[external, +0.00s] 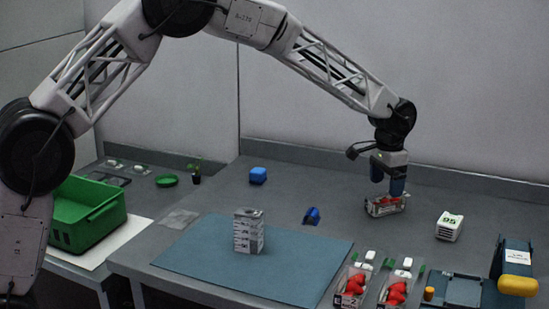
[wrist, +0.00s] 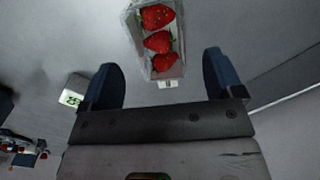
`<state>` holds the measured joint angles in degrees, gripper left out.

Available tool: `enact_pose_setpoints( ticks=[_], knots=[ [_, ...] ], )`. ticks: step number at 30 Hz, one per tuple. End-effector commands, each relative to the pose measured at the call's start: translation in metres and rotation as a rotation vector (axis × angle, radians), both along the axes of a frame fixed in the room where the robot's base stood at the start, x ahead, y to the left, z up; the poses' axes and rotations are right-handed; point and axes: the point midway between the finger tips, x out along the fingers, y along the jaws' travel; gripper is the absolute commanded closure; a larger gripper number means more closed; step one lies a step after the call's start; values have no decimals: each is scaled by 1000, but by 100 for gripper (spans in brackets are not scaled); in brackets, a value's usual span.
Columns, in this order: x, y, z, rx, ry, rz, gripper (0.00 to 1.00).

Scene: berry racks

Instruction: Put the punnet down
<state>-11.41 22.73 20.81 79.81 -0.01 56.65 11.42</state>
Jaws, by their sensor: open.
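A clear punnet (external: 383,206) with red strawberries appears to stand on the grey table toward the back right, directly under my gripper (external: 388,186). In the wrist view the punnet (wrist: 157,42) holds three strawberries in a row and lies ahead of my gripper (wrist: 160,68). The two blue fingers are spread wide, with a gap on either side of the punnet. Nothing is held between them. The fingers partly overlap the punnet's top in the external view, so the exact clearance cannot be told.
A white box marked 95 (external: 449,226) stands right of the punnet. A blue object (external: 312,216) lies to its left. Two filled punnets (external: 396,288) are at the front, beside a dark blue holder (external: 514,262). A grey stack (external: 249,231) stands on the blue mat (external: 200,255).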

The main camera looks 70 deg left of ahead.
Motion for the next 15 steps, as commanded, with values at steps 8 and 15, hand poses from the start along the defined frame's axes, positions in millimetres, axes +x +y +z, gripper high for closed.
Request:
enact_pose_setpoints(
  ticks=[8,15],
  knots=[
    [0,0,43,0,-1,0,13],
    [0,0,62,0,-1,0,13]
  ],
)
